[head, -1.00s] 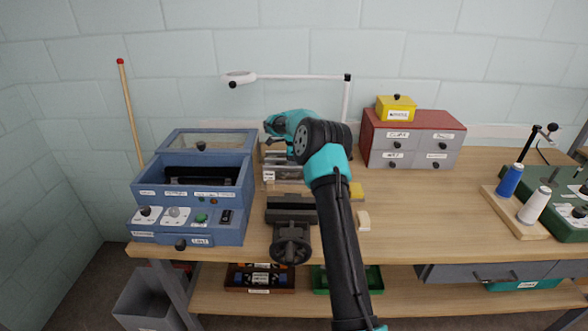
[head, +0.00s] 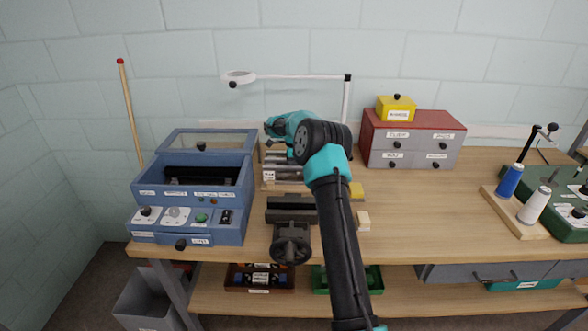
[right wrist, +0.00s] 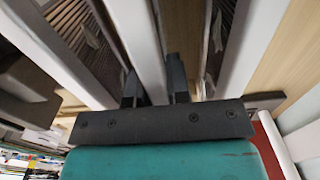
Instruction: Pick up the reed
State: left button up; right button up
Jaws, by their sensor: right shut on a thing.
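The reeds (head: 284,160) stand as grey bars in a small wooden rack (head: 285,187) behind the vise, partly hidden by my right arm. My right gripper (head: 274,139) is over the rack, its fingertips mostly hidden in the head view. In the right wrist view, my right gripper (right wrist: 155,88) has its two dark fingers on either side of a pale reed bar (right wrist: 140,45), shut on it. Dark fine-wired panels and other pale bars lie close on both sides. I cannot tell whether the held reed is clear of the rack. My left gripper is not in view.
A blue box with a glass lid (head: 190,190) stands left of the rack. A black vise (head: 291,215) is in front. A lamp (head: 300,77) arches behind. A red-topped drawer cabinet (head: 415,140) is to the right.

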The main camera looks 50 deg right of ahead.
grip_shut()
jog(key=shift+r, duration=0.1)
notch_tip(320, 180, up, 10)
jog(key=shift+f, duration=0.1)
dwell(0.4)
jog(key=shift+a, duration=0.1)
dwell(0.4)
